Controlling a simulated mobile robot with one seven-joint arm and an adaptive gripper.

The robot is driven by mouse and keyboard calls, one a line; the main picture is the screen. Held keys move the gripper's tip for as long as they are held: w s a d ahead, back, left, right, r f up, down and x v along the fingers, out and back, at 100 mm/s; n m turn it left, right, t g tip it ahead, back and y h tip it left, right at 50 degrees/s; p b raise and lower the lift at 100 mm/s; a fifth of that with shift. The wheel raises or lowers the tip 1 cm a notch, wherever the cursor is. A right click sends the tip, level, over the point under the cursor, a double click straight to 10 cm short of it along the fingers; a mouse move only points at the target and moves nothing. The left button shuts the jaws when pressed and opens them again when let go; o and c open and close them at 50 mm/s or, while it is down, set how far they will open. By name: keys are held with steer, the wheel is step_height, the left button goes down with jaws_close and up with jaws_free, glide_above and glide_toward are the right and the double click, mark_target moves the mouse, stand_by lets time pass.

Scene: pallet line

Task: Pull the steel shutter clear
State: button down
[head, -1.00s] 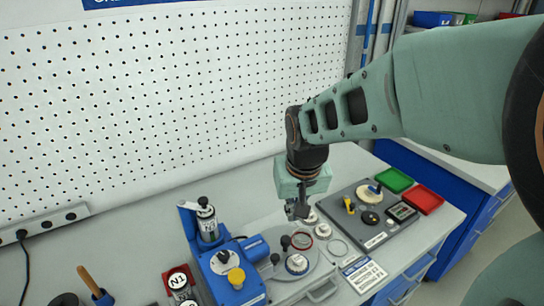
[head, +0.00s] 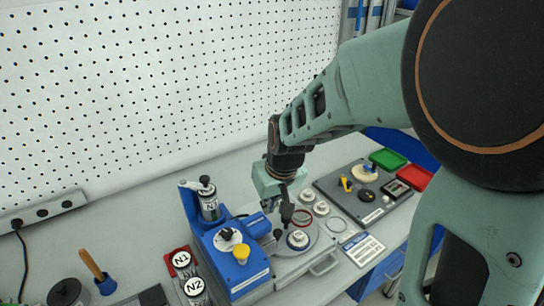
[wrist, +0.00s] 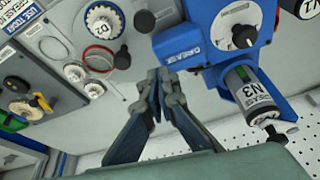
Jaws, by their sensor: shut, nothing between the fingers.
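A flat grey steel plate (head: 284,268) lies against the right side of the blue grease machine (head: 236,256), with a bar handle (head: 323,265) at its front edge. I take this for the steel shutter, but cannot be sure. A round white dial (head: 298,240) and a black knob (head: 278,234) stand on or beside it. My gripper (head: 287,218) points down over the plate's back part, near another black knob. In the wrist view my gripper (wrist: 161,78) has its fingertips together and empty, beside the machine's grease label. Whether it touches a knob cannot be told.
A canister marked N3 (head: 209,205) stands at the machine's back. Canisters N1 (head: 181,259) and N2 (head: 194,287) are at its left. The bench behind the machine is clear.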

steer(key=shift+s+d+f, duration=0.25)
steer(key=shift+s+f, duration=0.05)
steer(key=shift+s, duration=0.25)
steer(key=shift+s+d+f, duration=0.2)
steer(key=shift+s+f, duration=0.15)
steer(key=shift+s, duration=0.15)
steer(key=shift+s+d+f, duration=0.25)
steer(key=shift+s+f, duration=0.05)
steer(key=shift+s, duration=0.25)
steer(key=shift+s+d, duration=0.1)
